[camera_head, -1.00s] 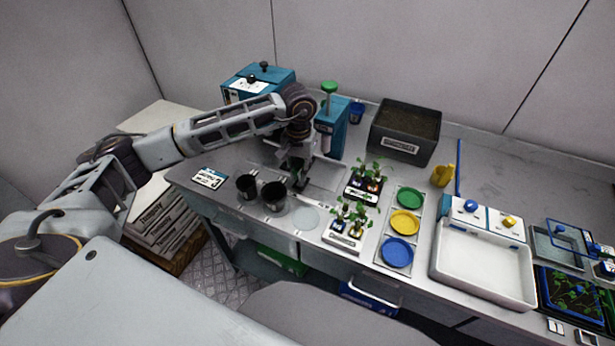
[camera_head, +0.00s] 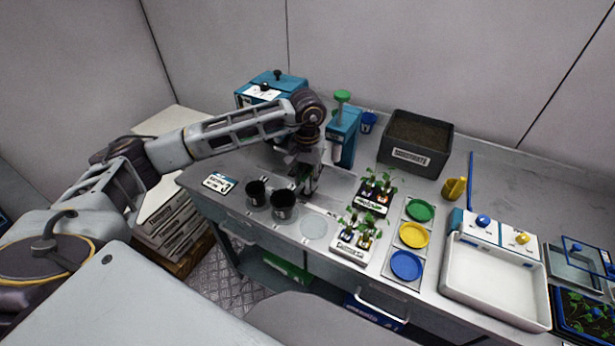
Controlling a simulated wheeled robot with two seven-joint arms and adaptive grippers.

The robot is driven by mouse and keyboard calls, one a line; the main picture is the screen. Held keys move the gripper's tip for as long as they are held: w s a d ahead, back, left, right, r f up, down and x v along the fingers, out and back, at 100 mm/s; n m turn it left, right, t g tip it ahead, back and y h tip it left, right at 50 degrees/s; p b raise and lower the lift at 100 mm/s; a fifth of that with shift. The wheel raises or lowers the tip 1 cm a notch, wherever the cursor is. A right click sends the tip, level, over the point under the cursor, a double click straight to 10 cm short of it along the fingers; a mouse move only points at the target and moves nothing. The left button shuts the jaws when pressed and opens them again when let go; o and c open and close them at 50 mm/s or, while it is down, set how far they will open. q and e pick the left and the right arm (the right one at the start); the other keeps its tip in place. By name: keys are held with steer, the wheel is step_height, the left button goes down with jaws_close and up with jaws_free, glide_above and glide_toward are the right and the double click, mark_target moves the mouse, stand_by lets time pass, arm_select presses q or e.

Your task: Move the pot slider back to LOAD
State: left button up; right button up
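My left gripper (camera_head: 308,187) points down over the bench, just behind the black pots. Its fingers are small and dark here, and I cannot tell whether they are open or shut, or whether they touch anything. The pot slider itself is not clear; the gripper and wrist cover part of the flat metal plate (camera_head: 338,187) there. Two black pots (camera_head: 256,193) (camera_head: 284,204) stand at the bench's front, left of a pale empty disc (camera_head: 314,227). A teal device with a green knob (camera_head: 342,96) stands behind the gripper. My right gripper is not in view.
A teal box (camera_head: 271,88) stands at the back left. A soil bin (camera_head: 416,143), seedling trays (camera_head: 352,246), green, yellow and blue dishes (camera_head: 406,265) and a white tray (camera_head: 494,279) fill the right side. A label card (camera_head: 219,183) lies at the left.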

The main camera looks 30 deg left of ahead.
arm_select(q)
steer(key=shift+r, duration=5.95)
steer(key=shift+s, duration=0.1)
